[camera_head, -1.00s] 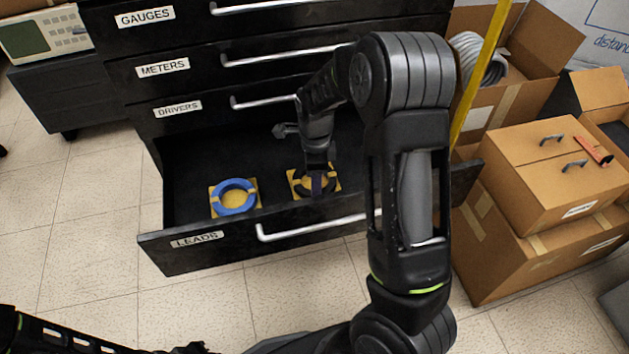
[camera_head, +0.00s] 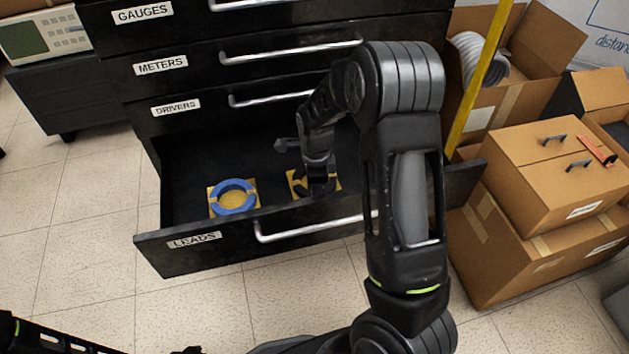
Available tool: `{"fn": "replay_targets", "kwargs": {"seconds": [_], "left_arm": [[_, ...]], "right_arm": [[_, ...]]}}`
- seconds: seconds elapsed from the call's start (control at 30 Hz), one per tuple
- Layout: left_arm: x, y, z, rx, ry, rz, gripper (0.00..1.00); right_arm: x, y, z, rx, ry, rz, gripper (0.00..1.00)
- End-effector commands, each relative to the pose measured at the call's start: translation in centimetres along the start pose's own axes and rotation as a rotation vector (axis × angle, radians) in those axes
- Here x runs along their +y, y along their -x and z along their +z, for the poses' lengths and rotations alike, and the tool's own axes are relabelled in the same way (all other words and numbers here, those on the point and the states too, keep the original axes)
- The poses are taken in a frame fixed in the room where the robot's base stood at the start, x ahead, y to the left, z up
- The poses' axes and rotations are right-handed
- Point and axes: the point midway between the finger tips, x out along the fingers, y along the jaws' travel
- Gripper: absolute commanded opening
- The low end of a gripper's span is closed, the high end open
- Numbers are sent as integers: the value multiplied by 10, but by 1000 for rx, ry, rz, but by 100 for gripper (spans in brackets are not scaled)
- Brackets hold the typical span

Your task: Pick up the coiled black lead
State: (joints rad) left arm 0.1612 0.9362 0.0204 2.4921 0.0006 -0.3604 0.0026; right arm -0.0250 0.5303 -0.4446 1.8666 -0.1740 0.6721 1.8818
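The coiled black lead (camera_head: 298,186) lies on a yellow card in the open LEADS drawer (camera_head: 180,262). Only its left part shows, as my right gripper covers the rest. My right gripper (camera_head: 318,190) reaches down into the drawer, right at the black coil. Its fingers are dark against the dark coil, so I cannot tell whether they are open or shut, or whether they touch it. A blue coil (camera_head: 234,197) lies on another yellow card to the left. My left arm shows at the bottom left corner, with its gripper out of view.
The closed drawers marked GAUGES, METERS and DRIVERS (camera_head: 175,108) stand above the open one. The drawer's front wall and its handle (camera_head: 315,229) lie in front of the coils. Cardboard boxes (camera_head: 545,180) and a yellow pole (camera_head: 485,75) stand to the right.

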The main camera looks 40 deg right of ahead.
Motion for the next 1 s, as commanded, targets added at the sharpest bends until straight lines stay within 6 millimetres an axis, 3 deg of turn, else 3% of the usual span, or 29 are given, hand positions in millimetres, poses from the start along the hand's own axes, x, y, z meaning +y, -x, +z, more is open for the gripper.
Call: {"fn": "replay_targets", "kwargs": {"seconds": [0.5,1.0], "left_arm": [[0,0,0,-1,0,0,21],[0,0,0,0,0,0,21]], "right_arm": [[0,0,0,0,0,0,0],[0,0,0,0,0,-1,0]]}}
